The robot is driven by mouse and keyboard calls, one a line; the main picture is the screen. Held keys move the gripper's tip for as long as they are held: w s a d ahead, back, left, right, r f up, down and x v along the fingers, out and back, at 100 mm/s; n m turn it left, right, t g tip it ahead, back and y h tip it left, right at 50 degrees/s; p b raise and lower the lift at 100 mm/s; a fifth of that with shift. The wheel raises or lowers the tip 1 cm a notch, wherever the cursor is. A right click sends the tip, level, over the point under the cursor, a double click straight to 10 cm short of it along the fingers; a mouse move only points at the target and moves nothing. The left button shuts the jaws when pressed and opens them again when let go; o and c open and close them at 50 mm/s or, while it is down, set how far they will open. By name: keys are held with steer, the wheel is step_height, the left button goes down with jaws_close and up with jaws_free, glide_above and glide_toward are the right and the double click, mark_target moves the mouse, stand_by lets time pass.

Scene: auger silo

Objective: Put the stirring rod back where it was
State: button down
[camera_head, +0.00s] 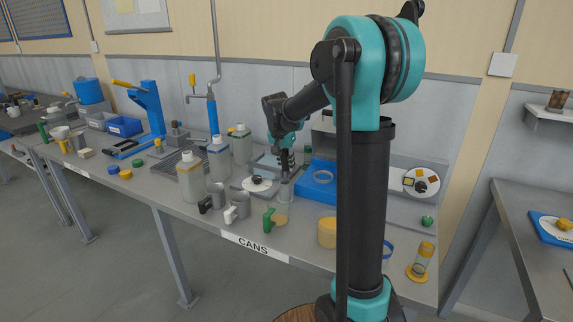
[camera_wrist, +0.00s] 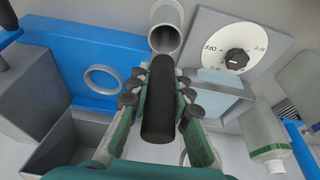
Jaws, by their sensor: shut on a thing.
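My gripper (camera_head: 284,165) is over the bench, above a grey metal cylinder (camera_head: 286,190). In the wrist view my gripper (camera_wrist: 161,88) is shut on a thick black rod, apparently the stirring rod (camera_wrist: 158,105), with one finger on each side. The rod's far end points towards the open mouth of the metal cylinder (camera_wrist: 166,28). The fingers hide part of the rod, and I cannot tell whether its far end enters the cylinder. In the head view the rod cannot be told apart from my dark fingers.
A dial plate with a black knob (camera_wrist: 207,28) is on the other side. Bottles (camera_head: 190,178), metal mugs (camera_head: 216,192) and a yellow jar (camera_head: 327,232) crowd the bench.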

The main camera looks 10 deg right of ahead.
steer(key=c, duration=1.4)
jaws_free()
steer(key=shift+f, duration=0.1)
steer(key=v, duration=1.2)
